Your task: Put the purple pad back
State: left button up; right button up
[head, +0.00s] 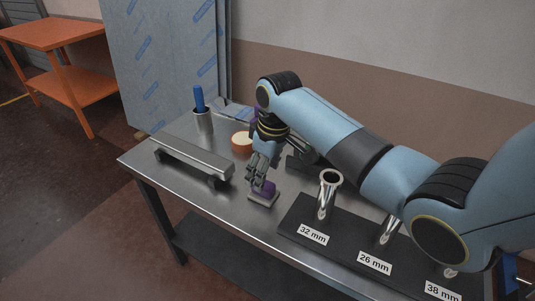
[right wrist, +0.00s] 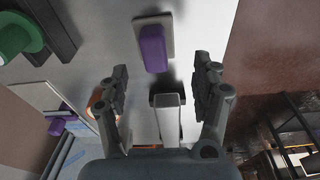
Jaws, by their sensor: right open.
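The purple pad (head: 266,186) is a small purple block on a pale rectangular plate (head: 262,200) on the metal table (head: 150,157). In the right wrist view the pad (right wrist: 153,48) and its plate (right wrist: 168,22) lie ahead of the fingertips. My right gripper (head: 262,178) points down at the pad, with its fingers apart. In the right wrist view the gripper (right wrist: 161,76) is open and nothing is between its fingertips. Whether a finger touches the pad is unclear. My left gripper is out of view.
A metal bar on feet (head: 192,157) lies left of the pad. A dark board with posts labelled in mm (head: 340,243) is at right. Another purple thing (right wrist: 57,127) shows in the wrist view.

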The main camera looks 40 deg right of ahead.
aim_at(268, 188)
jog(key=r, duration=0.5)
jog(key=shift+s+d+r, duration=0.1)
jog(key=shift+s+r, duration=0.05)
jog(key=shift+s, duration=0.25)
